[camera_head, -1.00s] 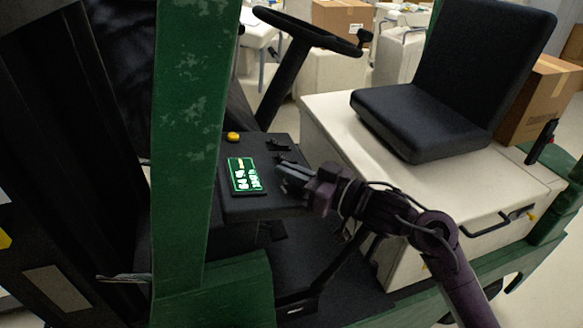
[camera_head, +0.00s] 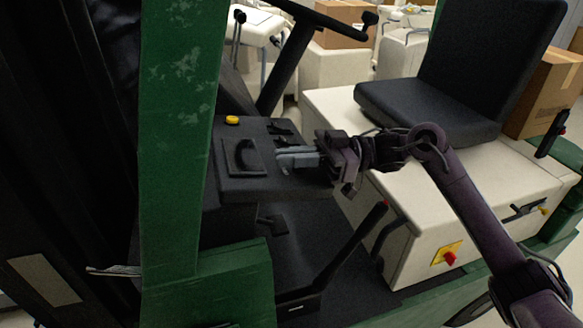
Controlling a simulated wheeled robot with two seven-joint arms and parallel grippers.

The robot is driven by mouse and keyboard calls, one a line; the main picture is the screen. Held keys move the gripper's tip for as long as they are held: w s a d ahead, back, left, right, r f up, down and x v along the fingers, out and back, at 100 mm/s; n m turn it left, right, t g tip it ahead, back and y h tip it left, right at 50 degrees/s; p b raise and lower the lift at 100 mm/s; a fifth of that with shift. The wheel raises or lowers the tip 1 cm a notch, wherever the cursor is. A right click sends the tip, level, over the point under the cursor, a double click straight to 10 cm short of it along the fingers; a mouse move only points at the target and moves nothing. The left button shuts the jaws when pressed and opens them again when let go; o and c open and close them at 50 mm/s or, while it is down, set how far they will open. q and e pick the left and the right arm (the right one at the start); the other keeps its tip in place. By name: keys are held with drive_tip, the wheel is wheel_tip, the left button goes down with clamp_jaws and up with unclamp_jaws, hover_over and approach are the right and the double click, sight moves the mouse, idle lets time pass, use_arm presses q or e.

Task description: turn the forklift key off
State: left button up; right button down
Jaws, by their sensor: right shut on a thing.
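The forklift's dark dashboard panel (camera_head: 225,188) is left of centre, beside the green post. A dark rectangular display (camera_head: 243,158) on it shows no lit text; a dark curved shape shows on its face. My right gripper (camera_head: 280,158) comes in from the right, low over the panel, just right of the display. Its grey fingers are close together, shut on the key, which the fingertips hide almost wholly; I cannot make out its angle. My left gripper is not in view.
A yellow button (camera_head: 232,120) and small black levers (camera_head: 281,128) sit at the panel's back. The steering wheel (camera_head: 318,20) rises behind. A green post (camera_head: 180,130) stands at left. The black seat (camera_head: 430,108) and white body (camera_head: 340,115) are at right.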

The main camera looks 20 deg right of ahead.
drive_tip(key=shift+n+g+b, duration=0.55)
drive_tip(key=shift+n+g, duration=0.05)
drive_tip(key=c, duration=1.6)
unclamp_jaws()
drive_tip(key=shift+o, duration=0.2)
drive_tip(key=d+b, duration=0.3)
drive_tip(key=d, duration=0.4)
drive_tip(key=shift+w+d+f, duration=0.15)
drive_tip(key=shift+d+f, duration=0.2)
drive_tip(key=shift+d, duration=0.05)
drive_tip(key=shift+f, duration=0.1)
